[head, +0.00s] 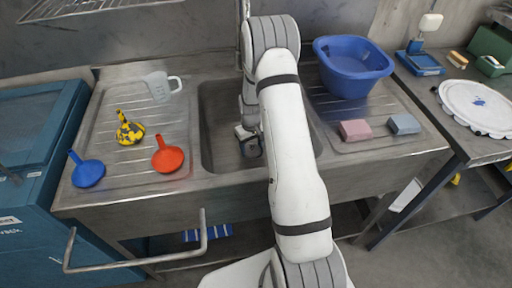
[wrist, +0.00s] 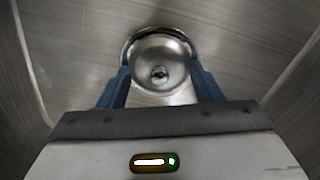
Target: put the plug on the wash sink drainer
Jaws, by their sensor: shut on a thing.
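The plug (wrist: 160,52) is a round, shiny metal piece with a dark spot at its middle, seen in the wrist view. My gripper (wrist: 160,74) is shut on it, one blue finger at each side. A metal ring shows around the plug's upper edge, perhaps the drain; I cannot tell whether the plug still sits in it. In the head view my gripper (head: 248,144) is down inside the sink basin (head: 222,110), and the plug is hidden. The wash sink has a ridged drainer to the left (head: 118,165) and another to the right (head: 345,112) of the basin.
The left drainer holds a clear jug (head: 158,86), a yellow-black funnel (head: 129,130), a red funnel (head: 168,155) and a blue funnel (head: 87,172). The right one holds a blue tub (head: 352,68), a pink sponge (head: 355,130) and a grey-blue sponge (head: 404,124). Basin walls surround my gripper.

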